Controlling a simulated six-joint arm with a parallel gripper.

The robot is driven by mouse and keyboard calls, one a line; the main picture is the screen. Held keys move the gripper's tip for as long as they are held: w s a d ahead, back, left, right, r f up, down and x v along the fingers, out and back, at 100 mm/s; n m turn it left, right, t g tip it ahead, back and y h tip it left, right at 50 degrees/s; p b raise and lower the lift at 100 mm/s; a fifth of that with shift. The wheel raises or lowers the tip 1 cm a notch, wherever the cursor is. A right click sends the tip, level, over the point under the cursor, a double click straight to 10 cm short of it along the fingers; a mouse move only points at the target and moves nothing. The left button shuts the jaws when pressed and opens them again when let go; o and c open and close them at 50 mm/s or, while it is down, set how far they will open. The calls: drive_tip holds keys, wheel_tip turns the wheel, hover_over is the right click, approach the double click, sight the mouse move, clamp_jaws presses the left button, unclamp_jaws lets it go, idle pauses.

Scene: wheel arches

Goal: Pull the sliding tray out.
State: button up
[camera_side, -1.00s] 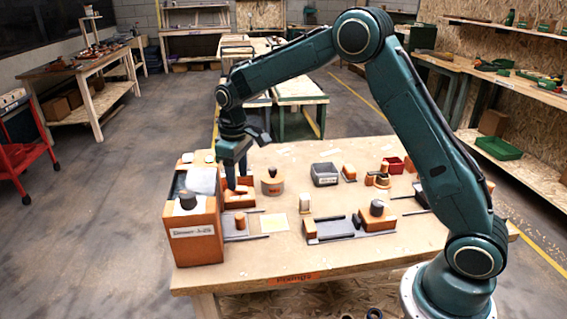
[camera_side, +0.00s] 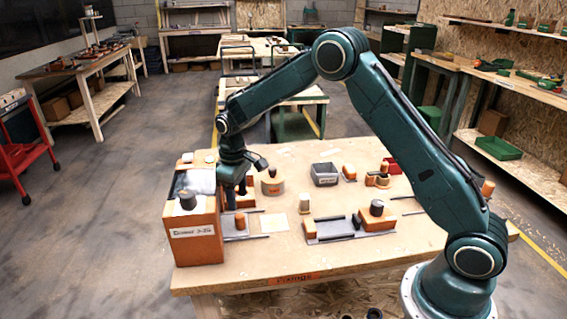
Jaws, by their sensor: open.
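A grey sliding tray (camera_side: 228,229) with an orange upright knob (camera_side: 240,221) lies between two dark rails, against the right side of an orange box unit (camera_side: 198,243). My gripper (camera_side: 232,203) points down just behind and above the knob, beside the box unit. Its fingers are open, and I see nothing held between them. The fingertips are small and dark here, so I cannot tell whether they touch the knob or tray. Part of an orange block (camera_side: 247,197) behind the tray is hidden by my gripper.
A second grey plate (camera_side: 335,229) with rails, an orange block and a dark knob sits at the front middle. A round orange-based part (camera_side: 273,187), a grey bin (camera_side: 325,175) and a small white-topped peg (camera_side: 304,203) stand nearby.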

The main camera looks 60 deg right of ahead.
sight(240, 216)
wheel_tip(240, 216, down, 9)
drive_tip(key=shift+r, duration=0.2)
idle(0.4)
clamp_jaws()
